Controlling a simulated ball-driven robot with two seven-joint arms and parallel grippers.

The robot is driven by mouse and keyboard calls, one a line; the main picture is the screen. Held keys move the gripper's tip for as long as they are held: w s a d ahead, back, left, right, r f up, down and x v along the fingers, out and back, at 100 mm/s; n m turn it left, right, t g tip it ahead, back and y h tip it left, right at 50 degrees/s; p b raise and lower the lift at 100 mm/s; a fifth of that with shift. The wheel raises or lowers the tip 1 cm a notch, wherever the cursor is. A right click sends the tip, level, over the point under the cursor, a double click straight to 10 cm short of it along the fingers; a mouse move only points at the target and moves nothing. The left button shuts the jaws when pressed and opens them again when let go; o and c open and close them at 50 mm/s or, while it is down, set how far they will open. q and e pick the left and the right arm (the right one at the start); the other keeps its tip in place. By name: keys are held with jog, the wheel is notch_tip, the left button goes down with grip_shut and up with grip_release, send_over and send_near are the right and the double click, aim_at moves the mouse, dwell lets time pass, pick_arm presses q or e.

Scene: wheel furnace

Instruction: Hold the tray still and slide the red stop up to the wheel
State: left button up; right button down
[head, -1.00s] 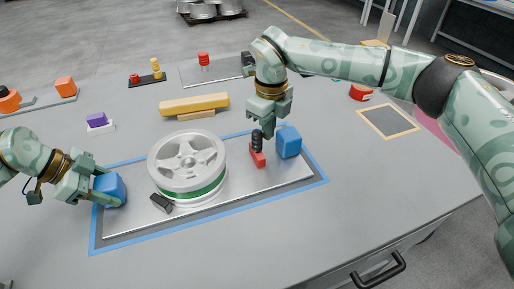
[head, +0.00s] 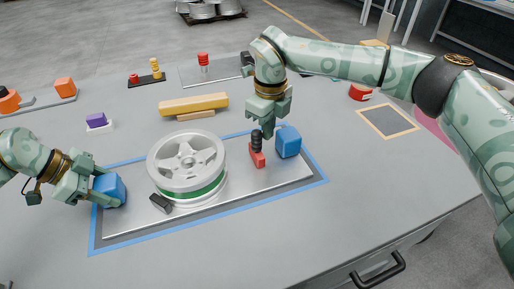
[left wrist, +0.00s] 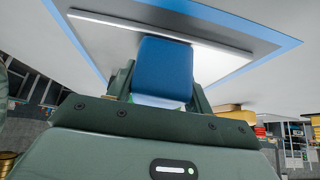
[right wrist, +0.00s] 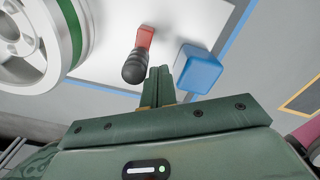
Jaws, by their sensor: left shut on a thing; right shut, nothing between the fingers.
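The silver tray (head: 225,197) lies flat on the table with a blue block at each end. My left gripper (head: 103,195) is shut on the left blue block (head: 109,187), which also shows in the left wrist view (left wrist: 164,68). The silver wheel (head: 186,166) with a green band sits on the tray. The red stop (head: 257,159), with a black knob (right wrist: 134,67), stands right of the wheel with a gap between them. My right gripper (right wrist: 160,86) is shut and empty, its fingertips between the knob and the right blue block (right wrist: 197,68). Whether they touch the knob is unclear.
A small black piece (head: 160,204) lies at the wheel's front left. Blue tape (head: 245,210) outlines the tray area. A yellow bar (head: 194,104) and a purple block (head: 96,120) sit behind. The table in front of the tray is clear.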

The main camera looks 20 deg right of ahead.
jog(key=shift+s+f, duration=0.2)
jog(key=shift+f, duration=0.25)
jog(key=shift+a, duration=3.1)
jog(key=shift+w+d, duration=0.1)
jog(key=shift+d, duration=0.5)
jog(key=shift+d+r, duration=0.1)
jog(key=shift+r, duration=0.05)
notch_tip(320, 180, up, 7)
jog(key=shift+w+r, duration=0.15)
